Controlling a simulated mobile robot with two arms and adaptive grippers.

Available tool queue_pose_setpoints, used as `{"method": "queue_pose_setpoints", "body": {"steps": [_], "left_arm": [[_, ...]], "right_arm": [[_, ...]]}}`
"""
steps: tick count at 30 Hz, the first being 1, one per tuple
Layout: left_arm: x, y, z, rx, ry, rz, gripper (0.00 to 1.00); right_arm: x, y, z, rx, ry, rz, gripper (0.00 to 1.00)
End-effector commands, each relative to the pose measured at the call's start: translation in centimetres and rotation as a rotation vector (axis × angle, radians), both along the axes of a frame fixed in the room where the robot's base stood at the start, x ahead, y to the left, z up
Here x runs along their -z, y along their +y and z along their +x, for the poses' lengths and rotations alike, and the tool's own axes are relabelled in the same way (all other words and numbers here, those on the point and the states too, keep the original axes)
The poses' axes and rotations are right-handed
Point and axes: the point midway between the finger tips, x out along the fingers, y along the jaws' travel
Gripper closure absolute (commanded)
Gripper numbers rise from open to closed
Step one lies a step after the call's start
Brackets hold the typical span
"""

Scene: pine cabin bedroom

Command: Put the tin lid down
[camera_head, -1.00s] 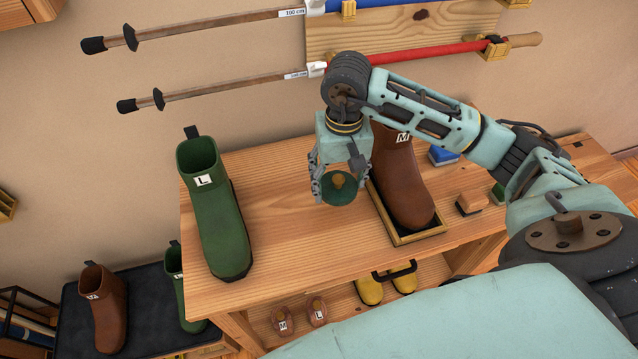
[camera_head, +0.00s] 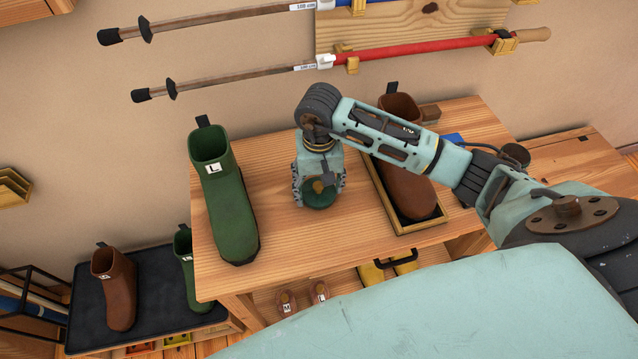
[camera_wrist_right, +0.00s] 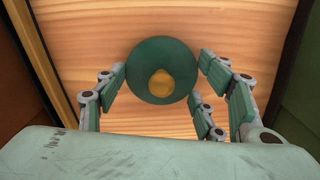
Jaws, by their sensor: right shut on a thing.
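The tin lid is a round dark green disc (camera_head: 316,199) with a yellowish knob, in the head view over the bench top, between the green boot and the framed tray. My right gripper (camera_head: 319,190) is shut on the lid. In the right wrist view the lid (camera_wrist_right: 161,56) sits between the fingers (camera_wrist_right: 165,85), knob towards the camera, with wood boards behind it. Whether the lid touches the bench cannot be told. My left gripper is not in view.
A green boot (camera_head: 230,206) marked L stands left on the bench (camera_head: 280,245). A brown boot (camera_head: 405,185) stands in a wood-framed tray (camera_head: 421,226) on the right, partly behind my arm. Bare bench lies between them. Poles (camera_head: 240,80) hang on the wall.

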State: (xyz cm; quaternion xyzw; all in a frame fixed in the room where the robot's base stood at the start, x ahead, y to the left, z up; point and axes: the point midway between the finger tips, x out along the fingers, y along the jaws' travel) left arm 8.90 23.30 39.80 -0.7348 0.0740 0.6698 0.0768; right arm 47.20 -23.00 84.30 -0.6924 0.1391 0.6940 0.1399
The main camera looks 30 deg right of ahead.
Motion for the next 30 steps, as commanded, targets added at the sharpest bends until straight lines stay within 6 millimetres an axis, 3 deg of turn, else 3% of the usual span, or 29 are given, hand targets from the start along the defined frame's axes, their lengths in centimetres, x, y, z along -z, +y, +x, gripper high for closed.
{"method": "queue_pose_setpoints", "body": {"steps": [11, 12, 18, 30], "left_arm": [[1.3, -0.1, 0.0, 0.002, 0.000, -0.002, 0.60], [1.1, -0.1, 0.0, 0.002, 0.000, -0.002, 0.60], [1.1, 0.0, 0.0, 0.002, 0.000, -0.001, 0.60], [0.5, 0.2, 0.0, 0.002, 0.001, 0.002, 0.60]], "right_arm": [[1.0, 0.0, 0.0, -0.001, -0.001, 0.000, 0.58], [0.8, 0.0, 0.0, -0.001, 0.000, 0.000, 0.34], [0.8, 0.0, 0.0, 0.000, 0.000, 0.000, 0.18], [0.3, 0.0, 0.0, 0.000, 0.001, 0.000, 0.18]]}}
